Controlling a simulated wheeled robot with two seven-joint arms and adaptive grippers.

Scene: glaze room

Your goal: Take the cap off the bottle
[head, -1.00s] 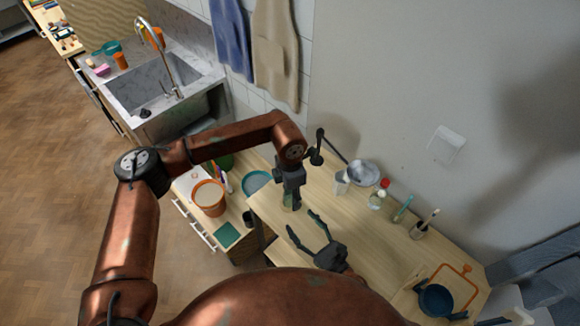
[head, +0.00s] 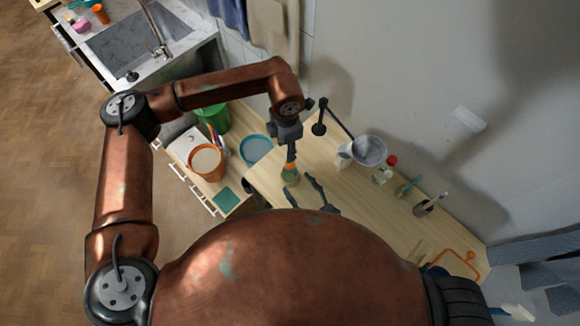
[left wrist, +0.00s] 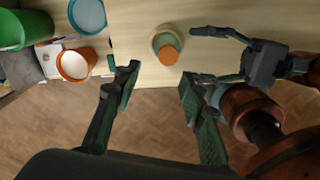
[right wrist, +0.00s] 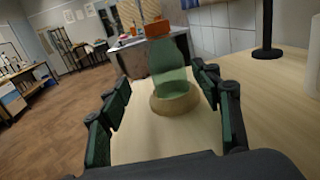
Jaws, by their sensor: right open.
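The bottle (right wrist: 172,72) is translucent green, with its orange cap (right wrist: 158,29) on. It stands upright on a round tan base. In the head view the bottle (head: 290,175) is on the wooden table below my left gripper (head: 290,142). In the left wrist view the cap (left wrist: 168,55) lies ahead of that gripper's spread, empty fingers. My right gripper (right wrist: 163,88) is open, with one finger on each side of the bottle's line and no clear contact. In the head view its palm is hidden by my body.
A lower cabinet at left holds an orange bucket (head: 206,163), a green bin (head: 213,119) and a blue-rimmed basin (head: 256,149).

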